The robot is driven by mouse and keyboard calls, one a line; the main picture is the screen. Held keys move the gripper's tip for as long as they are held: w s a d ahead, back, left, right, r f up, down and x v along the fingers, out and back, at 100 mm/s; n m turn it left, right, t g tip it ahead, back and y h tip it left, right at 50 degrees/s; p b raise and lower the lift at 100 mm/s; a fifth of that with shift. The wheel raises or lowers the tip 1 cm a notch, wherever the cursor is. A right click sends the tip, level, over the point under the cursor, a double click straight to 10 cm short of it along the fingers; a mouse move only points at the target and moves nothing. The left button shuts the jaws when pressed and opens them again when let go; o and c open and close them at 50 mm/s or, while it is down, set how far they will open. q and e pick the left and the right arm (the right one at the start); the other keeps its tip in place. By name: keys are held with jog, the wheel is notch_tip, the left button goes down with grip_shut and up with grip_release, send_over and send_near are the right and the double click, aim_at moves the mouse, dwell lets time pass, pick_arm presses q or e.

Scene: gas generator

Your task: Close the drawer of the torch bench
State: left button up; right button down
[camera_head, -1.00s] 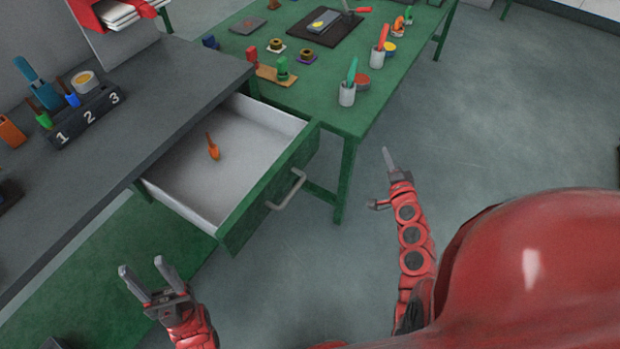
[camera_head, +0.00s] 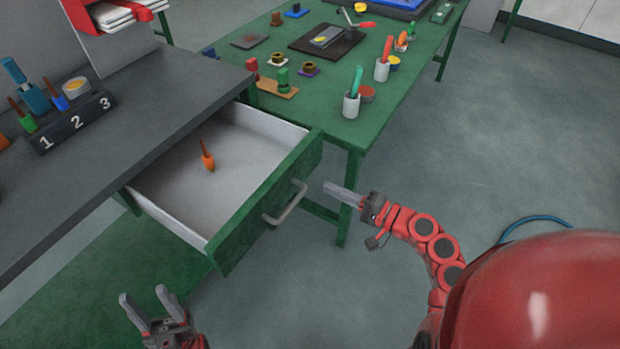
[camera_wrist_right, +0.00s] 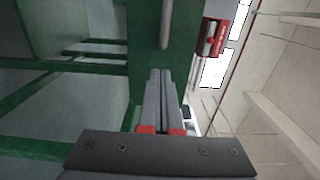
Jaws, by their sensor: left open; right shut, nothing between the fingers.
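The drawer (camera_head: 262,208) of the torch bench is pulled open, with a green front and a pale inside. A silver bar handle (camera_head: 287,203) is on its front. An orange-handled tool (camera_head: 207,157) lies in the drawer. My right gripper (camera_head: 328,187) is shut and empty, to the right of the drawer front and apart from it in the head view. In the right wrist view its shut fingers (camera_wrist_right: 161,75) point at the green front (camera_wrist_right: 145,40) and handle (camera_wrist_right: 167,22). My left gripper (camera_head: 143,303) is open and empty, left of and below the drawer.
A dark bench top (camera_head: 170,100) with a numbered holder (camera_head: 78,122) extends left of the drawer. A green table (camera_head: 385,95) with several cups and parts stands behind it.

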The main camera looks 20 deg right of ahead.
aim_at(299, 173)
jog(key=x, duration=0.6)
jog(key=shift+w+a, duration=0.1)
jog(key=shift+w, duration=0.1)
jog(key=shift+w+a, duration=0.2)
